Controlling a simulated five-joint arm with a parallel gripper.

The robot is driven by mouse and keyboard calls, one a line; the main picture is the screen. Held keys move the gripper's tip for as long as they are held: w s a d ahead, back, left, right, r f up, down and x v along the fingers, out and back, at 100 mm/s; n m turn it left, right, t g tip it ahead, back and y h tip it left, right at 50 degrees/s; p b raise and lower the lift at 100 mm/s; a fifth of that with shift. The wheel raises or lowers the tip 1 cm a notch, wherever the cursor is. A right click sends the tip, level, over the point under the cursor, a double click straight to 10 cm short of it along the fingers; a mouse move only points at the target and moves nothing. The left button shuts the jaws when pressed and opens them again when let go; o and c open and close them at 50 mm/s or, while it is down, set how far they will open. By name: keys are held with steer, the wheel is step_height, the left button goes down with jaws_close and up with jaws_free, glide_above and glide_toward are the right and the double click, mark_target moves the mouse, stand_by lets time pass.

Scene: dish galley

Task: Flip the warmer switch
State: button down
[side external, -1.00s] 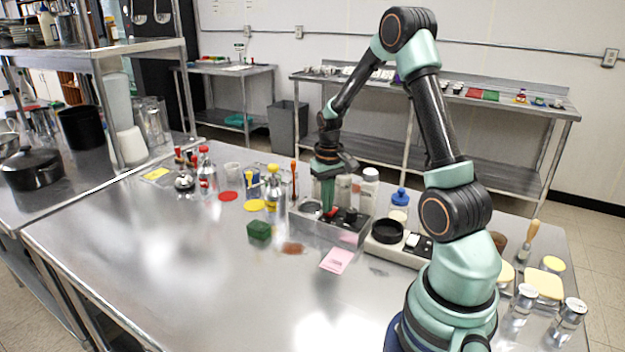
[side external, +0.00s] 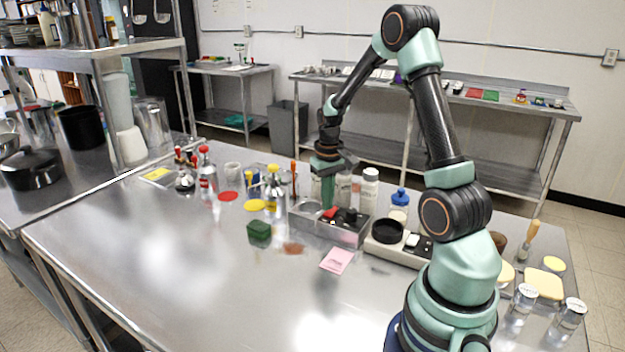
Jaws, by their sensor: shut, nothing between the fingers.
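A low grey unit with a round black plate (side external: 388,231) stands right of the middle of the table. I take it for the warmer. On its right end are a white switch (side external: 411,240) and a dark part beside it. My gripper (side external: 327,200) points down, shut and empty, over the left part of a grey metal box (side external: 315,226) to the left of that unit. The box holds a red piece (side external: 330,212) and black pieces. The gripper is apart from the white switch. Whether the fingertips touch anything in the box is too small to tell.
White-capped jars (side external: 369,186) stand behind the box, and a blue-capped bottle (side external: 400,198) stands behind the unit. A green block (side external: 259,232) and a pink pad (side external: 337,260) lie in front. The table's front left is clear.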

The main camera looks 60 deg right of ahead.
mark_target(326, 216)
steer(key=shift+r, duration=2.75)
steer(key=s+a+r+n+t, duration=0.2)
steer(key=a+r, duration=0.4)
steer(key=a, duration=0.5)
steer(key=s+a+r+n+t, duration=0.2)
steer(key=a+r, duration=0.4)
steer(key=a, duration=0.6)
steer(key=shift+s+a+n+t, duration=0.3)
steer(key=shift+s+n+t, duration=0.1)
steer(key=shift+n+t, duration=0.5)
steer(key=c, duration=1.5)
jaws_free()
steer(key=shift+c, duration=0.2)
